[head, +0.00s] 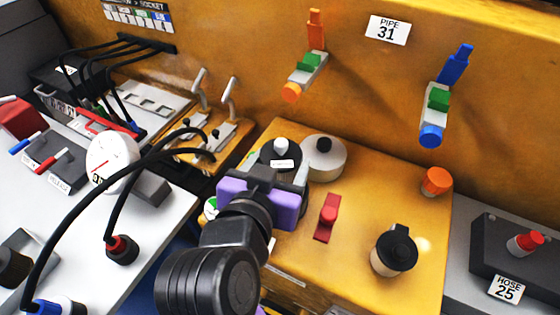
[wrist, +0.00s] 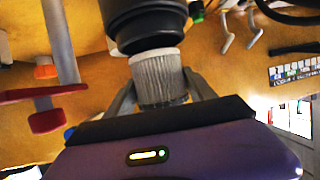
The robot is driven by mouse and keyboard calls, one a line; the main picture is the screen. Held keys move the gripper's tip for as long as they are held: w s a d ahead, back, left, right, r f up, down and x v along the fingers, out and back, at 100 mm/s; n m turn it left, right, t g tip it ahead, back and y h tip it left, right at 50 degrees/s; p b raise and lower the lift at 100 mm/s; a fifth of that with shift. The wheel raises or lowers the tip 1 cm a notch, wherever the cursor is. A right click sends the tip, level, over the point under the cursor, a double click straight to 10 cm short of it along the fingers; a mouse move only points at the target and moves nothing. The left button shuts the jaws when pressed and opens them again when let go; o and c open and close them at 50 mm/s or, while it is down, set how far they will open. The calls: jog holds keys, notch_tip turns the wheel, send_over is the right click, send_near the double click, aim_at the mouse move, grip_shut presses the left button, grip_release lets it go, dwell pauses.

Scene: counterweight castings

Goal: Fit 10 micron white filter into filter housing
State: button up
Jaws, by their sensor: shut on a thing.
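My gripper (head: 278,178), with its purple body, is at the middle of the head view, over the near left part of the wooden bench. In the wrist view my gripper (wrist: 161,82) is shut on the white pleated filter (wrist: 160,76), one grey finger on each side. The filter's pale end cap is right against the mouth of the black filter housing (wrist: 146,22); I cannot tell whether any of it is inside. In the head view a black round top with a white knob and label, seemingly the housing (head: 268,155), shows just beyond my gripper. The filter is hidden there.
A white round lid with a black knob (head: 325,160) is close right of the housing. A red tool (head: 327,218), a black-lidded pot (head: 394,252) and an orange cap (head: 437,181) stand on the bench. Valve levers (head: 229,92) and black cables (head: 150,160) are at left.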

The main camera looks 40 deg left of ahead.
aim_at(280, 177)
jog(key=shift+f+b, duration=1.1)
jog(key=shift+f, duration=0.65)
jog(key=o, duration=1.6)
jog(key=v, duration=0.8)
jog(key=shift+f, duration=0.15)
